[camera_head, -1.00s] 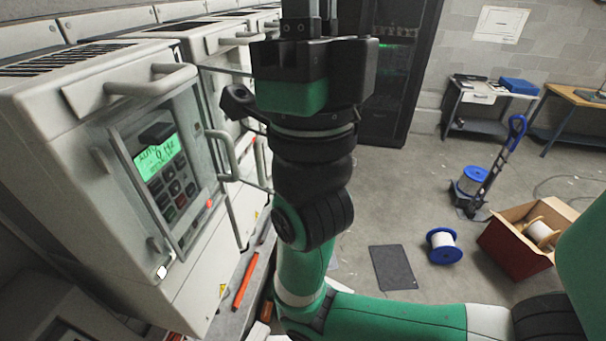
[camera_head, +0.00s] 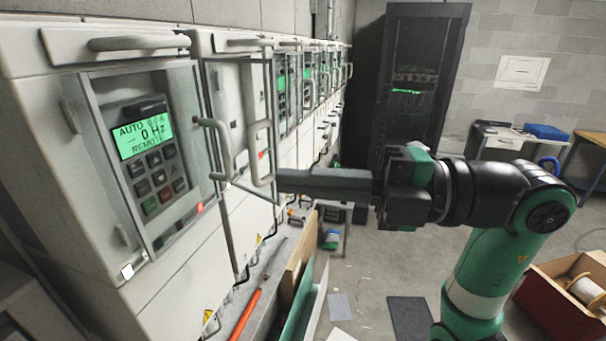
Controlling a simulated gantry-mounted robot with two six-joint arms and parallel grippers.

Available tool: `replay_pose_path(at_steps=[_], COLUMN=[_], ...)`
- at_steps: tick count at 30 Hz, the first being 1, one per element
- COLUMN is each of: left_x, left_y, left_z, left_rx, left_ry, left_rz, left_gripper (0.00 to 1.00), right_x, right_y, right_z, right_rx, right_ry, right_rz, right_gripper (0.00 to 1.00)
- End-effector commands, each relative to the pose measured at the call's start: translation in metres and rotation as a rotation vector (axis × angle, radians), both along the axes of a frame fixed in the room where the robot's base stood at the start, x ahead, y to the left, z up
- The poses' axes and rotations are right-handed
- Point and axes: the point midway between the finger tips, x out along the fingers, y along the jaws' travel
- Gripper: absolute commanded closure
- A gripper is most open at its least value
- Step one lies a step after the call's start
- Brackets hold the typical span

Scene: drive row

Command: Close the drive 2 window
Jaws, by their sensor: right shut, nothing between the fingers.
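The second drive in the row (camera_head: 262,215) has a glazed window (camera_head: 238,85) that appears swung out from its front. A grey bar handle (camera_head: 262,153) is on the window's free edge. No drive number is legible, so I take this as drive 2. My right gripper (camera_head: 283,182) is shut and empty, with its fingers pointing left. Its tips are just right of the window's free edge, near the lower end of the handle. I cannot tell whether they touch. My left gripper is not in view.
The nearest drive (camera_head: 95,240) has its framed window over a lit green keypad (camera_head: 143,139), with a handle (camera_head: 217,148). More drives recede behind. A black cabinet (camera_head: 424,60) stands behind.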

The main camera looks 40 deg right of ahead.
Motion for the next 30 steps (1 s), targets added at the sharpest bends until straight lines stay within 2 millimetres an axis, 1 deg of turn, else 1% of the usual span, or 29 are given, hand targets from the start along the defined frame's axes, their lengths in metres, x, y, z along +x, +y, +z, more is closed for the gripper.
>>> replay_pose_path(at_steps=[1,9,12,13,15,18,22,30], left_x=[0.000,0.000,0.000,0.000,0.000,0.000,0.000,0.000], left_y=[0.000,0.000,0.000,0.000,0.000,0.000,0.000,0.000], left_z=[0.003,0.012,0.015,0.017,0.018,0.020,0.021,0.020], left_rx=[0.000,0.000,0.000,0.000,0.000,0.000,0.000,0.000], left_ry=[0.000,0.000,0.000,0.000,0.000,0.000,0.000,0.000], left_rz=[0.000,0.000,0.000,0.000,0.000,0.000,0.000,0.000], left_gripper=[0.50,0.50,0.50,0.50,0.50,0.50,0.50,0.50], right_x=[0.006,0.047,0.061,0.061,0.062,0.063,0.063,0.063], right_y=[0.008,0.050,0.062,0.050,0.038,0.027,0.020,0.020], right_z=[0.001,0.002,0.001,0.002,0.001,0.001,0.000,0.000], right_rx=[0.001,0.000,-0.001,-0.001,-0.001,-0.001,-0.001,-0.001], right_ry=[0.002,0.001,0.001,0.001,0.000,-0.001,-0.002,-0.002], right_rz=[0.007,0.009,0.005,-0.002,-0.002,0.001,0.002,0.003], right_gripper=[1.00,1.00,1.00,1.00,1.00,1.00,1.00,1.00])
